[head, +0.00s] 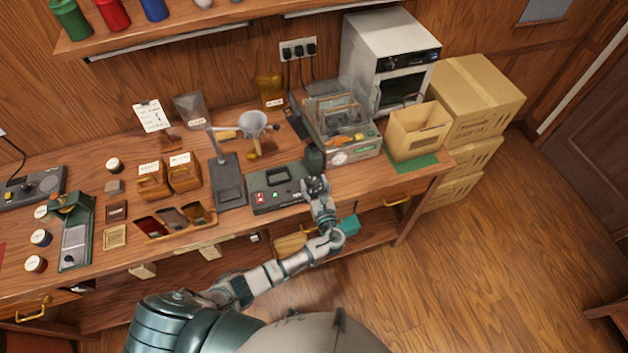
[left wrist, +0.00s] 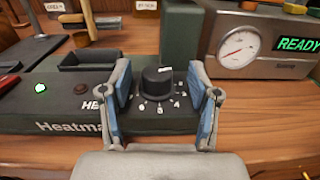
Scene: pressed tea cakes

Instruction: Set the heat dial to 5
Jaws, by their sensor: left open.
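The heat dial (left wrist: 157,82) is a black round knob with a white mark on its top, on the dark green heating unit (left wrist: 60,112) lettered "Heatma…". Small white numbers ring its near side; a 4 seems readable, and I cannot tell the exact setting. My left gripper (left wrist: 158,72) is open, its blue-padded fingers on either side of the dial, with a visible gap on each side. In the head view the left gripper (head: 316,186) is over the right end of the heating unit (head: 270,200) and hides the dial. My right gripper is not in view.
A green lamp (left wrist: 40,88) glows on the unit's left. A grey device with a round gauge (left wrist: 237,48) and a green "READY" display (left wrist: 298,45) stands close behind, right. A dark stand (head: 228,190) is left of the unit. Bare wood lies in front.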

